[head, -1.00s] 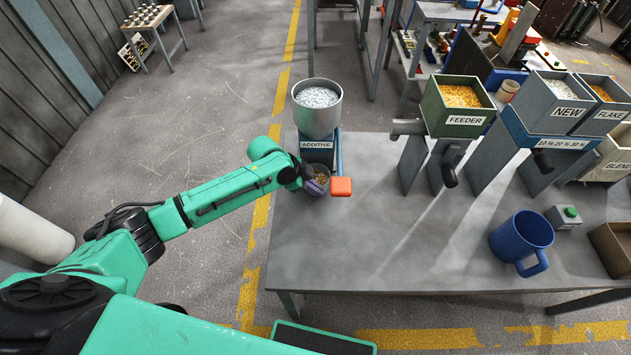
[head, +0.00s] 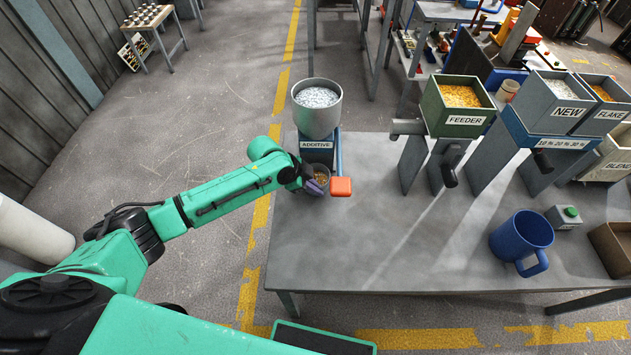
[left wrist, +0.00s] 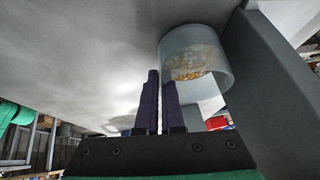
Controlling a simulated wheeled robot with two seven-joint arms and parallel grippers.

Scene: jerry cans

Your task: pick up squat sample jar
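The squat sample jar (head: 322,172) is a clear, short pot with orange-yellow grains in it. It stands upright on the table below the spout side of the ADDITIVE dispenser. It also shows in the left wrist view (left wrist: 194,55), with the grains seen through its open mouth. My left gripper (head: 315,185) is at the jar's near-left rim. In the left wrist view its two dark purple fingers (left wrist: 161,88) are close together, with the jar's side wall at the narrow gap between them. One finger overlaps the jar's mouth. My right gripper is not in view.
The ADDITIVE dispenser (head: 317,115) rises just behind the jar, with a red-orange block (head: 341,187) to the jar's right. A FEEDER bin (head: 459,105), a blue mug (head: 521,240) and a green-button box (head: 565,216) are farther right. The table's middle (head: 400,235) is clear.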

